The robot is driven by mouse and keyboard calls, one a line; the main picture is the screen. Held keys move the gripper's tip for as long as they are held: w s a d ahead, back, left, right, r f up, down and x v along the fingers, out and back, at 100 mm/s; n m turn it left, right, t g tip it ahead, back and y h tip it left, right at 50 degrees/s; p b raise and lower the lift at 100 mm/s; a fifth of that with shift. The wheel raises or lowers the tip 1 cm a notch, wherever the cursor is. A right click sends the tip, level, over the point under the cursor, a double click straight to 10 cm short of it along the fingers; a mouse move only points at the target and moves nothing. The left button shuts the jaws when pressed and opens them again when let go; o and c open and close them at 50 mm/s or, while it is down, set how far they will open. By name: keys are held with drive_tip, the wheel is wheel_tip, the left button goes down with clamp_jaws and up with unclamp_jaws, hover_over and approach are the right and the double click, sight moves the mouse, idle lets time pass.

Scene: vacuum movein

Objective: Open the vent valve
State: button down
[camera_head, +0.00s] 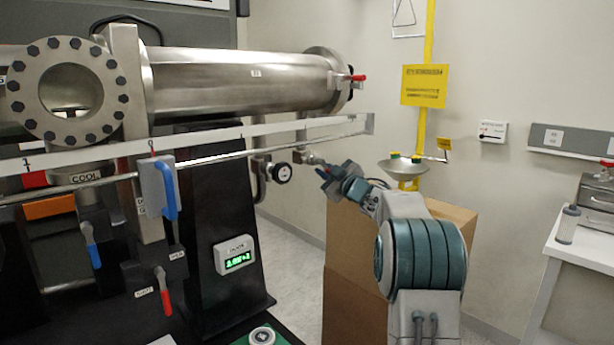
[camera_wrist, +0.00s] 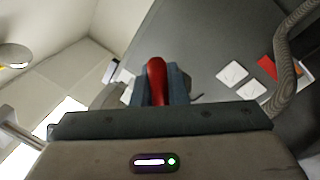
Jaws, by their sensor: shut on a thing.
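A red lever handle (camera_wrist: 157,80) stands between the two fingers of my gripper (camera_wrist: 160,88) in the wrist view, and the fingers are shut on it. In the head view my gripper (camera_head: 334,180) is at the small metal valve (camera_head: 308,157) on the right end of the thin pipe, below the big steel chamber. Only a bit of red shows at the fingertips there. No vent label is readable on this valve.
The steel chamber (camera_head: 240,82) hangs above, with another red handle (camera_head: 357,78) at its right end. A round gauge (camera_head: 282,172) sits just left of my gripper. A cardboard box (camera_head: 345,240) stands behind my arm. A yellow post with a basin (camera_head: 403,168) is to the right.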

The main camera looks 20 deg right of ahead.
drive_tip(key=shift+r, duration=0.1)
idle(0.4)
drive_tip(key=c, duration=1.4)
unclamp_jaws()
drive_tip(key=shift+c, duration=0.2)
drive_tip(key=b+v, duration=0.2)
drive_tip(key=v, duration=1.2)
drive_tip(key=shift+w, duration=0.1)
